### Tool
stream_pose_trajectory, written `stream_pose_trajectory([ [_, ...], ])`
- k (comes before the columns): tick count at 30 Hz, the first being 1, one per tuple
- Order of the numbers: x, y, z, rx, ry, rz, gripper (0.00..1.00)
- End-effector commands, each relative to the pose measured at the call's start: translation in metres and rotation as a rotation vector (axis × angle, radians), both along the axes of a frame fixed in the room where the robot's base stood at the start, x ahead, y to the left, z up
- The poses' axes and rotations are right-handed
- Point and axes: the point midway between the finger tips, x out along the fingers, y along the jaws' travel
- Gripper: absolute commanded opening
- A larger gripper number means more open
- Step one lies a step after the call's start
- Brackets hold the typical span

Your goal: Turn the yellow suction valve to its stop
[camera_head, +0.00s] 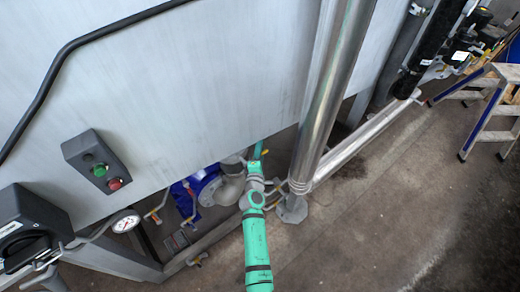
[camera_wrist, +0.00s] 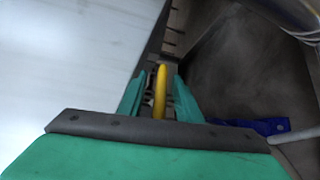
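In the wrist view a yellow valve handle (camera_wrist: 160,92) stands lengthwise between the two green fingers of my gripper (camera_wrist: 160,82). A narrow gap seems to show on each side of the handle, so the fingers look open around it. The valve body under the handle is hidden or too dark to make out. In the head view my green arm reaches down to the pipework below the large grey panel.
A thick steel pipe (camera_head: 322,100) stands just right of my arm. The grey panel (camera_head: 190,75) fills the left, with a button box (camera_head: 97,162) and a gauge (camera_head: 125,221). A blue flanged part (camera_head: 200,188) sits left of my arm. Open floor (camera_head: 400,215) lies at right, with a stepladder (camera_head: 490,110).

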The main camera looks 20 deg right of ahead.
Motion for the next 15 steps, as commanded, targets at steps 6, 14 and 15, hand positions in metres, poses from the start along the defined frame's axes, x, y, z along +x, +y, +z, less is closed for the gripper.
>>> stream_pose_trajectory([
  [6, 0.0016, -0.0006, -0.0001, 0.000, 0.000, 0.000, 0.31],
  [14, 0.0013, -0.0004, -0.0002, 0.000, 0.000, 0.000, 0.00],
  [15, 0.0013, -0.0004, -0.0002, 0.000, 0.000, 0.000, 0.00],
])
